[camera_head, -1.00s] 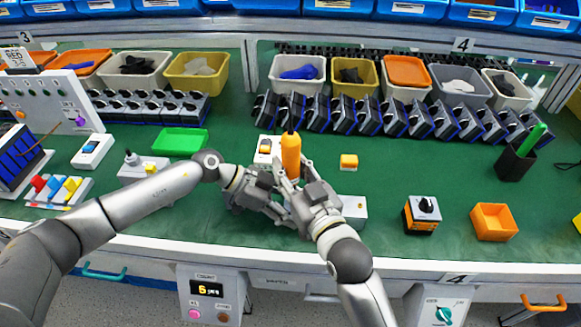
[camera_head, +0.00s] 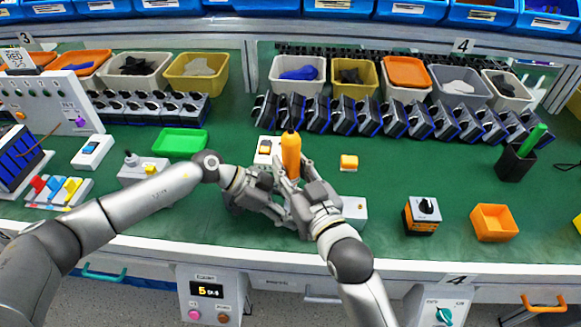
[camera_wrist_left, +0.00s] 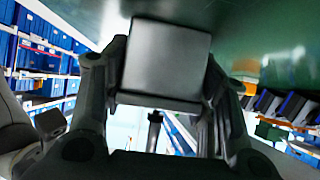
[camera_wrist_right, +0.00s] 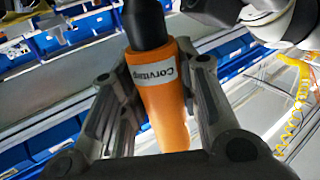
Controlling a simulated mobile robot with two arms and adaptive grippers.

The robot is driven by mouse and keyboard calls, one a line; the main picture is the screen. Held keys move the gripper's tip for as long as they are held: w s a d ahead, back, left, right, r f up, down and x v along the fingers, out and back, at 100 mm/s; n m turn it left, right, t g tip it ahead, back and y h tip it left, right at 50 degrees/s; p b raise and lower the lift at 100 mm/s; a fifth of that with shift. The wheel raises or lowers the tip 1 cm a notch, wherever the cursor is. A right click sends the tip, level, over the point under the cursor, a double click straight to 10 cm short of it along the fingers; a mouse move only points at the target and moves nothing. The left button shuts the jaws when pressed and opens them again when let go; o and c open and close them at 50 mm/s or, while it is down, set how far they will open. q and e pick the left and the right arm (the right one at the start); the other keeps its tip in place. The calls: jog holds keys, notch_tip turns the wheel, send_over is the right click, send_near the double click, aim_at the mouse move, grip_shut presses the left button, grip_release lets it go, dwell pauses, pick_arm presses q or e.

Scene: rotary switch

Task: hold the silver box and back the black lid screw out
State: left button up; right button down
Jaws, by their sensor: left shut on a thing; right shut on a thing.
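The silver box (camera_wrist_left: 165,60) fills the upper middle of the left wrist view. My left gripper (camera_head: 280,205) is shut on it, one finger on each side. In the head view the grippers hide the box. An orange screwdriver (camera_head: 291,155) stands about upright in my right gripper (camera_head: 300,186), which is shut on its handle. In the right wrist view the handle (camera_wrist_right: 160,100) carries a white label and a black collar. A dark rod (camera_wrist_left: 155,128) shows below the box in the left wrist view; I cannot tell what it is. The black lid screw is not visible.
A white box with an orange part (camera_head: 265,148) stands just behind the grippers. A green tray (camera_head: 180,141) is at the left. Green mat between is clear.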

aim_at(295, 157)
pick_arm(q)
jog(key=shift+r, duration=0.1)
pick_arm(e)
jog(key=shift+r, duration=0.2)
dwell(0.7)
jog(key=shift+r, duration=2.3)
pick_arm(q)
jog(key=o, duration=1.5)
